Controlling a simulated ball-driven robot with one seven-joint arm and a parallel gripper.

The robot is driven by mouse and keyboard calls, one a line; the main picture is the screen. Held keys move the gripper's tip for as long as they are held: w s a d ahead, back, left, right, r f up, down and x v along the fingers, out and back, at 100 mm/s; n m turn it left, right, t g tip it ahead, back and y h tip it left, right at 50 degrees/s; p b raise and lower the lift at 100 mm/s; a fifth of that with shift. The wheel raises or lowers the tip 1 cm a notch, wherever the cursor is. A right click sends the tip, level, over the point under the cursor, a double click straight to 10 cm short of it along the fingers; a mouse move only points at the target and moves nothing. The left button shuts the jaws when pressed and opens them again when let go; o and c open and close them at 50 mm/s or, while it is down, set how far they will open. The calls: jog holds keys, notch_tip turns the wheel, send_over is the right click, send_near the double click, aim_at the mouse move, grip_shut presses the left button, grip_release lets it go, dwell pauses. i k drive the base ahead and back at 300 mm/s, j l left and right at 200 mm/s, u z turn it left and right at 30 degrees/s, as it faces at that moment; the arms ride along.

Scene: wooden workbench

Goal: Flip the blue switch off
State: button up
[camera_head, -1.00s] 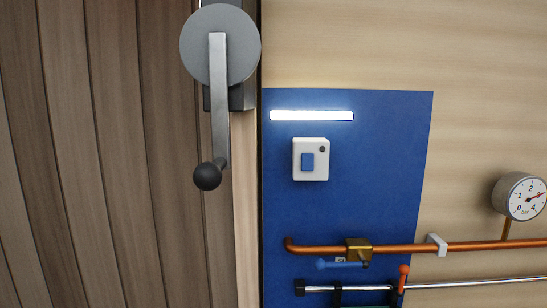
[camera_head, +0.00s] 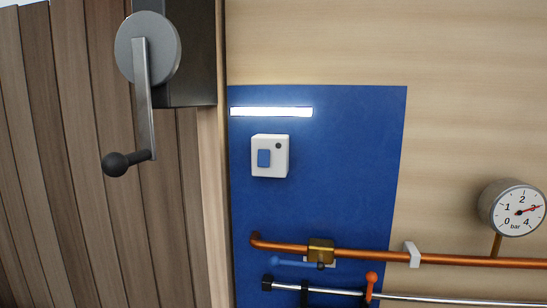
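The blue switch (camera_head: 264,158) is a small blue rocker on a white box (camera_head: 270,140) with a dark round dot at its upper right. The box is fixed to a blue panel (camera_head: 340,180) on the wall, left of the picture's middle. Just above it a white light strip (camera_head: 271,112) glows. Which way the rocker is tipped is too small to tell. My gripper is not in view.
A grey disc with a crank handle (camera_head: 146,98) and black knob juts out at the upper left, before dark wooden planks. Below the switch run a copper pipe (camera_head: 370,256) with a brass valve (camera_head: 320,249), and a chrome pipe. A gauge (camera_head: 517,210) is at right.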

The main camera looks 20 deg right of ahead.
aim_at(264, 155)
jog(key=i+j, duration=0.15)
jog(key=j, duration=0.2)
jog(key=i+j+u, duration=0.1)
jog(key=j, duration=0.25)
jog(key=i+j, duration=0.25)
jog(key=j+u, duration=0.05)
